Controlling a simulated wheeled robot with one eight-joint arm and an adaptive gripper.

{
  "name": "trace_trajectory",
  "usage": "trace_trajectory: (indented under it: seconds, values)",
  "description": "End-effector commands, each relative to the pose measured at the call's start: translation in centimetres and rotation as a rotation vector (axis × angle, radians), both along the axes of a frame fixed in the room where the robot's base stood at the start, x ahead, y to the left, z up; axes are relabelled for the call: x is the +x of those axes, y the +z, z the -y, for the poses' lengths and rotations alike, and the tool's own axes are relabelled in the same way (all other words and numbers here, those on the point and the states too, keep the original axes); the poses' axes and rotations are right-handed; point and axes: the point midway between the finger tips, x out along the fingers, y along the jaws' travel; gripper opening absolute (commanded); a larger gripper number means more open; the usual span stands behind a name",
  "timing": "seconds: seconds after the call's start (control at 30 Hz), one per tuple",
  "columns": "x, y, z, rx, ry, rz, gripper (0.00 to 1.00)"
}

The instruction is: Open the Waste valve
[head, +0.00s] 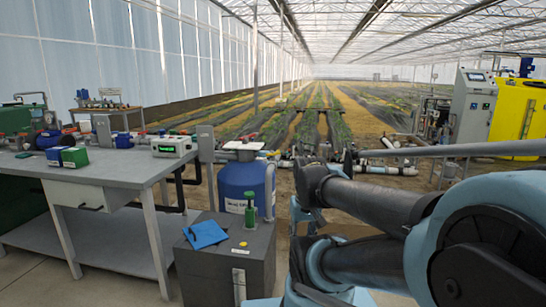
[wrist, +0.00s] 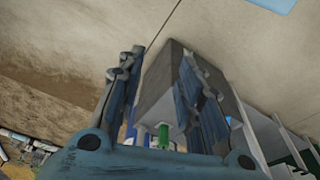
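No valve marked Waste can be picked out in either view; any lettering on the pipework is too small to read. A blue tank (head: 242,188) with a white label and a pale fitting on top stands behind a grey cabinet (head: 225,265) in the head view. Pipework (head: 392,168) with small fittings runs beyond it to the right. My gripper (wrist: 157,64) is open in the wrist view, its two fingers apart with nothing held. The grey cabinet (wrist: 160,85) shows behind and between the fingers. In the head view I cannot make out my gripper.
A green-topped item (head: 250,214) and a blue cloth (head: 206,234) rest on the cabinet. A grey workbench (head: 105,170) with a green-and-white device (head: 171,147) fills the left. A control cabinet (head: 473,107) and a yellow unit (head: 517,110) stand far right. My arm covers the right foreground.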

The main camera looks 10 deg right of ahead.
Motion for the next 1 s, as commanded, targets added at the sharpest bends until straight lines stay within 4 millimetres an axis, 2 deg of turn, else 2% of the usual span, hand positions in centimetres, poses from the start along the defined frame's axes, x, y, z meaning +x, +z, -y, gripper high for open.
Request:
trace_trajectory:
  seconds: [0.07,0.1,0.23,0.3,0.37,0.47,0.7,1.0]
  values:
    - [0.0,0.0,0.0,0.0,0.0,0.0,0.33]
    - [0.0,0.0,0.0,0.0,0.0,0.0,0.38]
    - [-0.5,0.6,-0.2,0.013,-0.012,0.017,0.67]
    - [0.2,1.0,-0.6,0.037,-0.037,0.026,0.83]
    - [1.3,1.3,-1.1,0.069,-0.067,0.038,0.95]
    - [3.6,2.3,-2.3,0.144,-0.14,0.064,0.95]
    - [10.4,4.8,-5.1,0.367,-0.36,0.118,0.95]
    - [19.6,7.7,-7.3,0.66,-0.643,0.152,0.95]
